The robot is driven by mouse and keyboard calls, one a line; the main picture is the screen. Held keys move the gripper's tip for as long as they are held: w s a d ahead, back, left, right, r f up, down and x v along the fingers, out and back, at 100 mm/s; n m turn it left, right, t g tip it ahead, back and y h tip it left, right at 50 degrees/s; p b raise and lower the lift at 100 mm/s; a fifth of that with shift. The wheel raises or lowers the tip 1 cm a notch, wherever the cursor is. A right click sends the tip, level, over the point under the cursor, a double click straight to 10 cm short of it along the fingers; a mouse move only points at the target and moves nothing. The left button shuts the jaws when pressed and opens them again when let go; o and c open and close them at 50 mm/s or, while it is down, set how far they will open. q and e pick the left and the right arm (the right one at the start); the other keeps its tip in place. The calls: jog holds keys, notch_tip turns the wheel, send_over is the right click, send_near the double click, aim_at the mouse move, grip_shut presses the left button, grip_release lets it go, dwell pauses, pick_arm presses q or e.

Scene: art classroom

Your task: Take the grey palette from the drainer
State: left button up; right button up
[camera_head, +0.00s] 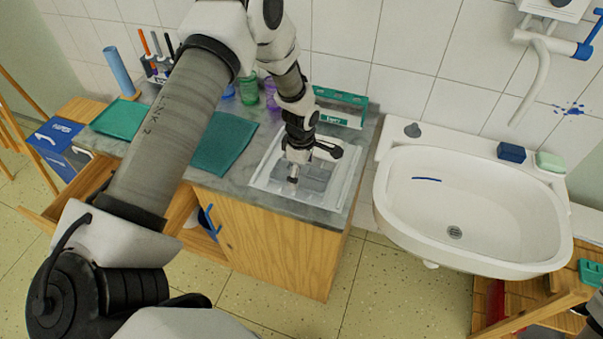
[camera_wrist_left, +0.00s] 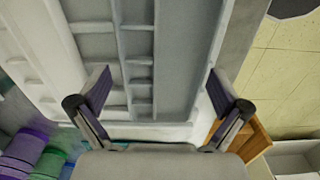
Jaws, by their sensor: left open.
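The drainer (camera_head: 345,190) is a white tray on the grey worktop, left of the sink. The grey palette (camera_head: 317,173) lies in it, partly hidden by my left gripper. My left gripper (camera_head: 293,183) points down over the drainer and palette. In the left wrist view, my left gripper (camera_wrist_left: 158,90) has its two fingers wide apart with nothing held between them. The grey palette (camera_wrist_left: 137,45), with ribs and hollows, shows beyond and between the fingers. I cannot tell whether the fingers touch it. My right gripper is not in view.
A white sink (camera_head: 478,205) stands to the right, with a blue block (camera_head: 511,152) and a green soap-like block (camera_head: 549,161) on its rim. A green box (camera_head: 342,105) stands behind the drainer. Purple and green jars (camera_head: 248,91) and a teal cloth (camera_head: 222,146) are left.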

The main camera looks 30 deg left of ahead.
pick_arm(q)
jog(key=shift+s+r, duration=0.1)
jog(key=shift+s, duration=0.05)
jog(key=shift+c, duration=0.4)
jog(key=shift+s+r, duration=0.1)
jog(key=shift+s, duration=0.05)
jog(key=c, duration=0.9)
